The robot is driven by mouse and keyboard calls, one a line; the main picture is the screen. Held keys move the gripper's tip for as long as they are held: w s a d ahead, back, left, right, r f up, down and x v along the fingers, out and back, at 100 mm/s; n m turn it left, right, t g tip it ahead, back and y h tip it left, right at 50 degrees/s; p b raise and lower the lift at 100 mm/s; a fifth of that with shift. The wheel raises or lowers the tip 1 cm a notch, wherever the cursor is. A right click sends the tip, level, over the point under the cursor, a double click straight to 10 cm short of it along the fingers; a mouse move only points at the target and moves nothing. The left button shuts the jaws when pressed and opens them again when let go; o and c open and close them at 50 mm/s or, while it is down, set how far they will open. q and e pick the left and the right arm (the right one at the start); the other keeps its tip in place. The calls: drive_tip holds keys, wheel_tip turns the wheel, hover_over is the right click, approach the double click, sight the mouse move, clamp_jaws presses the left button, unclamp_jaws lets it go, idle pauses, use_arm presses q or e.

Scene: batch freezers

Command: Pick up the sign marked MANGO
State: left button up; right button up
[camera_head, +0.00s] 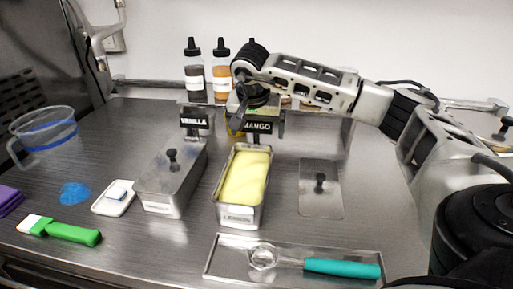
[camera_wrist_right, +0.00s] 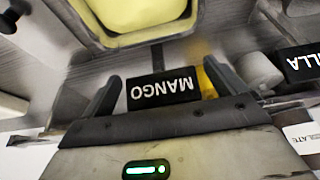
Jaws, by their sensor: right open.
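The MANGO sign (camera_head: 258,127) is a small black plate with white letters. It stands on a post behind the open pan of yellow ice cream (camera_head: 244,178). In the right wrist view the sign (camera_wrist_right: 163,88) shows upside down between the two dark fingers. My right gripper (camera_wrist_right: 162,76) is open, with one finger to each side of the sign and gaps left between. In the head view this gripper (camera_head: 239,118) comes from above and behind and partly covers the area at the sign's left edge. My left gripper is not in view.
The VANILLA sign (camera_head: 194,121) stands close by on the left, behind a lidded pan (camera_head: 172,180). Squeeze bottles (camera_head: 221,75) stand behind. A loose lid (camera_head: 321,187) lies right, and a tray (camera_head: 214,262) with a teal-handled scoop (camera_head: 340,268) lies in front.

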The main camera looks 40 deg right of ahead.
drive_tip(key=shift+x, duration=0.75)
drive_tip(key=c, duration=1.1)
drive_tip(key=shift+r, duration=0.15)
